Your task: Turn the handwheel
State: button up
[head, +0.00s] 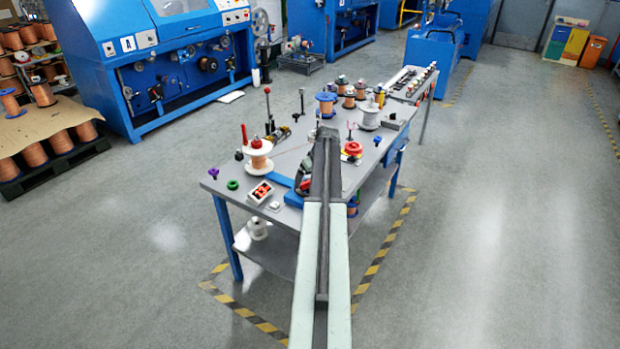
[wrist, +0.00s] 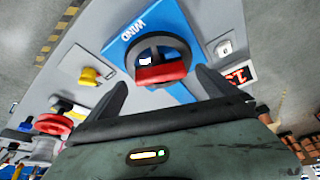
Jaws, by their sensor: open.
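The handwheel (wrist: 160,60) is a dark ring with a red bar across its near side. It stands on a blue plate (wrist: 120,45) marked WIND. In the wrist view my gripper (wrist: 160,79) is open, with one dark finger to each side of the wheel's near part. The red bar shows between the fingers. I cannot tell whether either finger touches the wheel. In the head view the blue plate (head: 281,180) lies partly behind my arm, and the wheel is hard to make out there.
A red digit display (wrist: 238,77) and a white switch (wrist: 223,48) sit right of the plate. A yellow knob (wrist: 89,77) and a red ring (wrist: 52,124) lie to the left. Spools, including a white-flanged one (head: 258,163), crowd the grey table (head: 225,195).

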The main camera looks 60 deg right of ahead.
jog(key=p+v, duration=0.4)
jog(key=v, duration=0.2)
jog(key=shift+f, duration=0.1)
